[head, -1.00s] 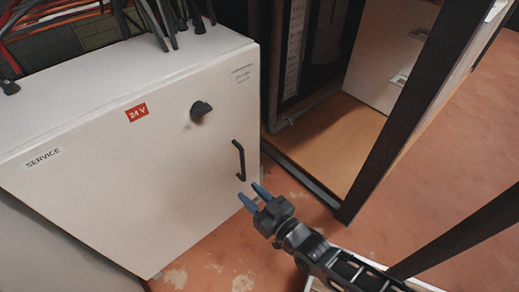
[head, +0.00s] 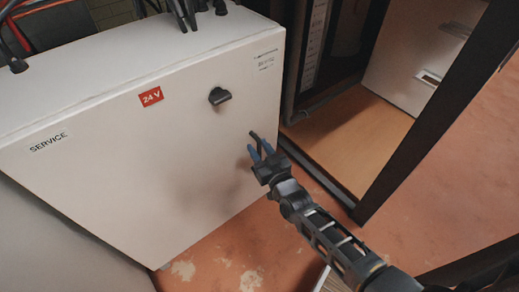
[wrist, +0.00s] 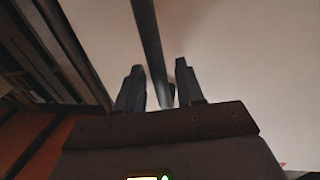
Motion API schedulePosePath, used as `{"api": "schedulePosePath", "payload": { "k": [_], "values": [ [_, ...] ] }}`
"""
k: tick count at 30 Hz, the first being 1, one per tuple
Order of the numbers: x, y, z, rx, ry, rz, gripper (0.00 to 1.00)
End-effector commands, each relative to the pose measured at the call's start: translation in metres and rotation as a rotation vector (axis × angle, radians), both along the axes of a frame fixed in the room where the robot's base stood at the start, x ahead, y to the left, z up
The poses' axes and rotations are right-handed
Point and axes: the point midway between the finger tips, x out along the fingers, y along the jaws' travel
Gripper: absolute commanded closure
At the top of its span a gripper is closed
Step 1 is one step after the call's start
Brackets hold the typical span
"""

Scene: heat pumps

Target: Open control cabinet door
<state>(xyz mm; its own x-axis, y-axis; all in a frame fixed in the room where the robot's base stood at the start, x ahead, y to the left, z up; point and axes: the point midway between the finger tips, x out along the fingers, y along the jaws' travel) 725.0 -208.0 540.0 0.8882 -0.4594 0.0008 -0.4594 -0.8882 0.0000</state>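The control cabinet door (head: 150,170) is a white panel with a red 24 V label and a SERVICE label, and it looks closed. A dark rotary knob (head: 220,96) sits at its upper right. The black bar handle (head: 256,139) is mostly hidden behind my gripper in the head view. In the wrist view the handle (wrist: 150,50) runs down between the two open fingertips (wrist: 157,85). I cannot tell whether either finger touches it.
Black cables (head: 185,10) enter the cabinet's top. To the right stands an open dark frame (head: 430,100) with a wooden floor (head: 350,140) inside, close to my arm. The reddish floor (head: 225,255) below the cabinet is clear.

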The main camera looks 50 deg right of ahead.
Motion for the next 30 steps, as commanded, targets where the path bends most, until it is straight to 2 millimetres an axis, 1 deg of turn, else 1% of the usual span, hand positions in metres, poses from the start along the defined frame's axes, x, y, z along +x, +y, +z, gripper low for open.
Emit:
{"api": "schedulePosePath", "payload": {
  "k": [8, 20, 30],
  "values": [
    [0.0016, -0.0006, -0.0003, 0.000, 0.001, 0.000, 0.62],
    [0.0014, -0.0005, -0.0002, 0.000, 0.001, 0.001, 1.00],
    [0.0015, -0.0004, -0.0002, 0.000, 0.001, 0.001, 1.00]
  ]
}}
